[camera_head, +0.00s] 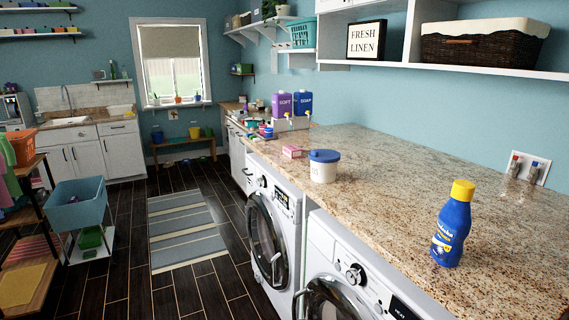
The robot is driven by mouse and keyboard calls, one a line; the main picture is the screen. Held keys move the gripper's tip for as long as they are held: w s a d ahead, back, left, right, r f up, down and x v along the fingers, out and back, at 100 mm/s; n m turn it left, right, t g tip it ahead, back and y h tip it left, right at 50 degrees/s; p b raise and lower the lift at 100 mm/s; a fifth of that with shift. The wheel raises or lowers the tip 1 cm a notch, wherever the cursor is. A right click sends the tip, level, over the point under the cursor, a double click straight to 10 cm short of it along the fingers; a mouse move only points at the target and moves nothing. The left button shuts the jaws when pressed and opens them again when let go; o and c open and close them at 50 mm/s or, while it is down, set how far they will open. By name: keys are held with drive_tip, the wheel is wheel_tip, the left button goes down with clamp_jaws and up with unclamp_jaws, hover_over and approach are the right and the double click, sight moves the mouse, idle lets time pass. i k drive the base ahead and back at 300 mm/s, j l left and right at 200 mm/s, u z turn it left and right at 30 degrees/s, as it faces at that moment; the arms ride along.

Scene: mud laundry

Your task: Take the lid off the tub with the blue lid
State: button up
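The tub (323,173) is a small white cylinder standing upright on the granite counter, left of the picture's middle line of the counter and near its front edge. Its blue lid (324,156) sits on top and covers the opening. My gripper is not in this view, so I cannot see whether it is open or shut.
A blue bottle with a yellow cap (453,224) stands nearer on the counter (400,175). A small pink box (291,151) lies behind the tub. Purple and blue dispensers (281,104) stand farther back. Washers (275,235) are below.

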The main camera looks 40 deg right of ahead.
sight(325, 155)
drive_tip(key=l+z, duration=0.2)
drive_tip(key=z, duration=1.35)
